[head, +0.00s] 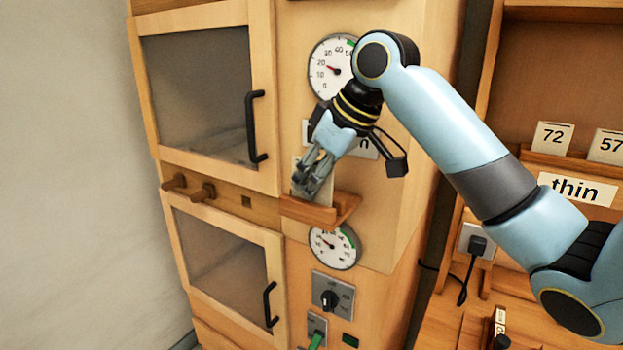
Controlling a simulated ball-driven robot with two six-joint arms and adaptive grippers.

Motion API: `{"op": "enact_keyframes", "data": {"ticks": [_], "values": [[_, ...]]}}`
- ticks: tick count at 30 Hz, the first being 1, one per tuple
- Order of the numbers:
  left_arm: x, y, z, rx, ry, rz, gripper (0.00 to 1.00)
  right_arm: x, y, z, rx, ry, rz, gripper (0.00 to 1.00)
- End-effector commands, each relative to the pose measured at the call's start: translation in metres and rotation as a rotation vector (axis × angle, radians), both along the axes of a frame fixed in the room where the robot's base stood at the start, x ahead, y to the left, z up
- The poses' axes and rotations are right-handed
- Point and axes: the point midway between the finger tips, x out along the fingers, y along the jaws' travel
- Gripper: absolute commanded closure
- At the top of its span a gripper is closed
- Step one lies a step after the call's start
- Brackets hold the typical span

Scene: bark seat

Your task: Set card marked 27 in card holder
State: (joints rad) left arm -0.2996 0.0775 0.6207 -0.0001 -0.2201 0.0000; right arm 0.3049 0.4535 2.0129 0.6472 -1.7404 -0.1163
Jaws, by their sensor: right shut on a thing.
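The card holder (345,210) is a small wooden ledge on the front of the wooden cabinet, between two round dials. My right gripper (308,190) points down just above it and is shut on a pale card (298,172). Most of the card is hidden behind the fingers, and I cannot read its number. The card's lower edge is at or close to the ledge; I cannot tell if it touches. My left gripper is not in view.
An upper dial (330,68) and a partly covered label (365,149) are behind my right wrist. A lower dial (333,247) sits under the ledge. Cards marked 72 (553,138) and 57 (608,146) stand on the right shelf, above a "thin" label (577,188). Door handles (254,127) project at left.

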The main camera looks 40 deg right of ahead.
Motion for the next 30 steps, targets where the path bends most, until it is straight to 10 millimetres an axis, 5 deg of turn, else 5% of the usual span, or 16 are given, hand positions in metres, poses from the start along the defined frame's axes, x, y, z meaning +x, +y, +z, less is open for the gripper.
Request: {"op": "enact_keyframes", "data": {"ticks": [2, 9, 22, 30], "values": [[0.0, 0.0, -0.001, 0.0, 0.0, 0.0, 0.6, -0.002, 0.0, -0.006, 0.001, 0.016, 0.0, 1.0], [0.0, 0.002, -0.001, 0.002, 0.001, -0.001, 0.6, -0.003, 0.0, -0.006, 0.0, 0.016, -0.001, 0.66], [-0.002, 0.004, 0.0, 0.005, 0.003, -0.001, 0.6, -0.004, -0.002, 0.002, -0.002, 0.009, 0.0, 0.66], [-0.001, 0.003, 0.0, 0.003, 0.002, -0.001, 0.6, -0.028, -0.013, 0.048, -0.007, 0.006, 0.0, 0.66]]}}
